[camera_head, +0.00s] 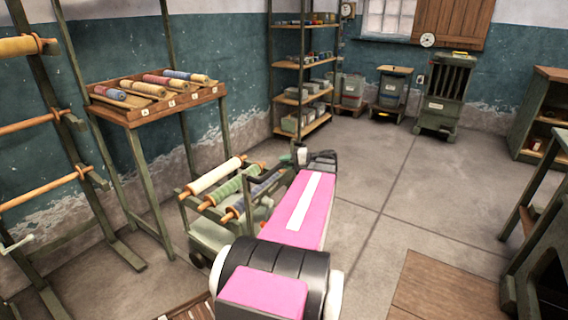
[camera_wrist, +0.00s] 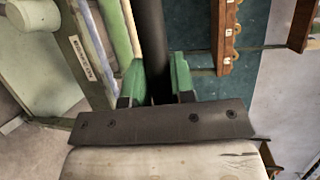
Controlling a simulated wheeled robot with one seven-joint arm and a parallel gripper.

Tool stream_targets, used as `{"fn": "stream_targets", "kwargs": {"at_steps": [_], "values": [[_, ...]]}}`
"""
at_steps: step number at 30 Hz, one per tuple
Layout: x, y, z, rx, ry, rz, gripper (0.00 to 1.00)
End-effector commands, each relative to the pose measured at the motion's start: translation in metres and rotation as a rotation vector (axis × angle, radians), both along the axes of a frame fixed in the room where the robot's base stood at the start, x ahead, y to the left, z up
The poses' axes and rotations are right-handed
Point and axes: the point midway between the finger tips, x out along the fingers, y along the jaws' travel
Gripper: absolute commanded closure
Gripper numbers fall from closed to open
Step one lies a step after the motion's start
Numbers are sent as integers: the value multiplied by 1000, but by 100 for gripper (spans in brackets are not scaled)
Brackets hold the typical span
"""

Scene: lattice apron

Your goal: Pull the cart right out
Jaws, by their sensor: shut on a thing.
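The cart (camera_head: 211,236) is a green-grey frame with fabric rolls lying across its top, one cream, one green and one blue, on wooden-ended rods. It stands on the floor left of my arm, below the wooden rack. Its dark bar handle (camera_wrist: 152,30) runs between my green fingers in the wrist view. My gripper (camera_wrist: 158,82) is shut on this handle. In the head view my gripper (camera_head: 298,157) is at the cart's right side, small and partly hidden by my pink arm. The cart's lower right part is hidden behind my arm.
A green-legged rack (camera_head: 160,108) with small rolls stands behind the cart, and a tall roll stand (camera_head: 50,120) is at the left. A shelf unit (camera_head: 300,65) is at the back. The floor (camera_head: 400,180) right of my arm is open, with a workbench (camera_head: 540,215) at the right edge.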

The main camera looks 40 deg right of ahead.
Motion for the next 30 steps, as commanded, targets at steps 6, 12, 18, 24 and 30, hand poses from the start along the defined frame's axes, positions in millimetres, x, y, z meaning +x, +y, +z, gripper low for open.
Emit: {"fn": "stream_targets", "kwargs": {"at_steps": [6, 12, 18, 24, 30], "values": [[-2, 0, -1, -2, 4, 1, 52], [-2, -1, 0, -1, 3, 0, 52], [-14, -13, 3, -2, 3, -2, 52], [-39, -36, 8, -2, 3, -2, 52], [-64, -58, 14, -2, 3, -3, 52]]}}
